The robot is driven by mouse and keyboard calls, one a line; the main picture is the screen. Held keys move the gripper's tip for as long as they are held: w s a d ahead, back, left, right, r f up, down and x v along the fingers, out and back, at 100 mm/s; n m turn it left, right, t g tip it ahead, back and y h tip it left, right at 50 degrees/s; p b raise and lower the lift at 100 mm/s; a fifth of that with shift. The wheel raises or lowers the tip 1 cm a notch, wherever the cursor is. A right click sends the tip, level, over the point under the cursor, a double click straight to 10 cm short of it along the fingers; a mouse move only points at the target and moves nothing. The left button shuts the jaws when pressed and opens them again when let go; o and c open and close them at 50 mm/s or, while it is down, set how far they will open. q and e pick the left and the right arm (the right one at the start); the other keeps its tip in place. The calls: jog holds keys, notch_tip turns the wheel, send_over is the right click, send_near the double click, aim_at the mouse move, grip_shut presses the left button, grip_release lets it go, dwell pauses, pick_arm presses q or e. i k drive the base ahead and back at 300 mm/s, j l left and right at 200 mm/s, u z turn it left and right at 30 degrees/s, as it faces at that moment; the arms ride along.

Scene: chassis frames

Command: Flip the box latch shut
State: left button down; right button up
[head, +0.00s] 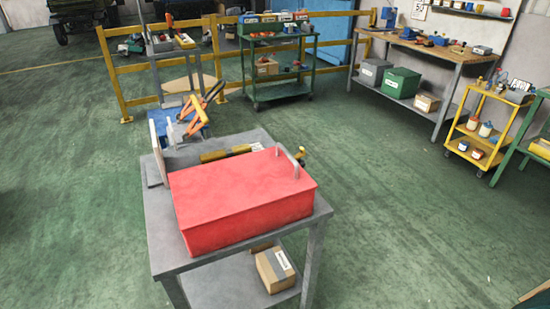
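A red box (240,195) stands on a grey metal table (160,236). Its red top is flat and looks closed. A pale metal loop (290,160) rises from the top near its far right edge; I cannot tell whether it is the latch or a handle. No other latch part can be made out, and the box's far side is hidden. Neither of my grippers shows in the head view.
A yellow and dark tool (226,154) lies behind the box. An upright pale panel (158,152) stands at its left. A cardboard box (274,270) sits on the shelf below. Yellow railings (112,75) and a green cart (281,90) stand behind. The floor right of the table is clear.

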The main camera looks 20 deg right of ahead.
aim_at(298, 157)
jog(key=l+u, duration=0.2)
jog(key=u, duration=0.2)
jog(key=i+l+u, duration=0.1)
jog(key=u, duration=0.35)
jog(key=l+u, duration=0.25)
jog(key=u, duration=0.15)
jog(key=l+u, duration=0.2)
jog(key=l, duration=0.15)
jog(key=k+l+u, duration=0.4)
jog(key=l, duration=0.25)
jog(key=k+l+u, duration=0.1)
jog(key=l, duration=0.25)
jog(key=k+l+u, duration=0.15)
jog(key=l, duration=0.2)
jog(key=k+l+u, duration=0.1)
jog(key=l, duration=0.2)
jog(key=k+l, duration=0.25)
jog(key=l, duration=0.2)
jog(key=k+l, duration=0.25)
jog(key=l, duration=0.25)
jog(key=k+l, duration=0.25)
jog(key=l, duration=0.2)
jog(key=k+l+u, duration=0.1)
jog(key=k+l, duration=0.2)
jog(key=l, duration=0.15)
jog(key=k+l, duration=0.25)
jog(key=l, duration=0.2)
